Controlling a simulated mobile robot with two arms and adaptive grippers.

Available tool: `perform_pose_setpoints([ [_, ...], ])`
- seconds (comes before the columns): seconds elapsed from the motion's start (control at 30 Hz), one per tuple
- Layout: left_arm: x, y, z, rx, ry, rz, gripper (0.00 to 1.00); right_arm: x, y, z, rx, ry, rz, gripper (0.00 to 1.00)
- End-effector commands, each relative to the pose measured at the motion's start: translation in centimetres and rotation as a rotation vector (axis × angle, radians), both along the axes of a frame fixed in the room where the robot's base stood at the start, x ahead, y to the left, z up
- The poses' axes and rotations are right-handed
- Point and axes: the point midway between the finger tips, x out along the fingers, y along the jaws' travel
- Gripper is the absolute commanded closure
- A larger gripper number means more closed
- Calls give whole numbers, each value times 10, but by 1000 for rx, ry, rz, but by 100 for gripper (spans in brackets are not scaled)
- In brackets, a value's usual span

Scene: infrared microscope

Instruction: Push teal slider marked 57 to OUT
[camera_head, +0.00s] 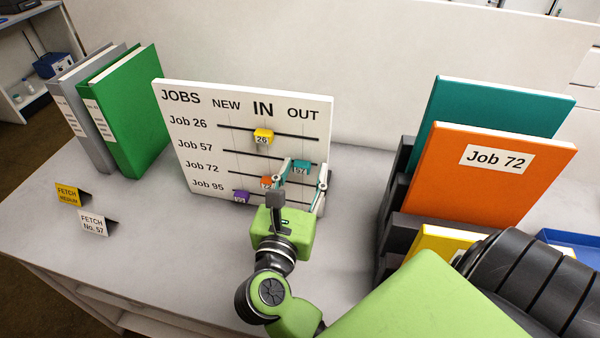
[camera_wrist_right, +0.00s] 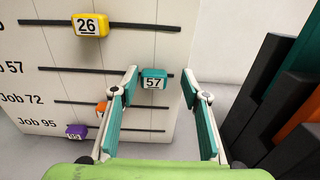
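The teal slider marked 57 (camera_head: 301,168) sits on the Job 57 rail of the white jobs board (camera_head: 205,160), below the OUT heading and near the rail's right end. My right gripper (camera_head: 305,172) is open in front of the board, one finger on each side of the slider. In the right wrist view, the slider (camera_wrist_right: 153,83) shows between the open fingers (camera_wrist_right: 160,75), closer to the left finger. A clear gap separates it from the right finger. Whether the left finger touches it, I cannot tell. My left gripper is not in view.
The yellow slider 26 (camera_head: 263,135) sits under IN. An orange slider (camera_head: 266,182) and a purple slider (camera_head: 241,196) are on lower rails. Dark racks with an orange Job 72 binder (camera_head: 485,190) stand right. Green and grey binders (camera_head: 135,120) stand left.

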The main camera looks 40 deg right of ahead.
Motion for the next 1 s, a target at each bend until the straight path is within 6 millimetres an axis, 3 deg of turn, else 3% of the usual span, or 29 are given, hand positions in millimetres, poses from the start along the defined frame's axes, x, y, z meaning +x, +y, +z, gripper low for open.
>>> perform_pose_setpoints([
  [0.37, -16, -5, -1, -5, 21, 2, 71, -5, 9, -1, 3, 1, 6, 58],
  [0.8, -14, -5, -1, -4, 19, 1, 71, -61, 73, -1, 3, 3, 3, 58],
  [1.0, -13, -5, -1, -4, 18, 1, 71, -75, 89, 0, 1, 0, 2, 58],
])
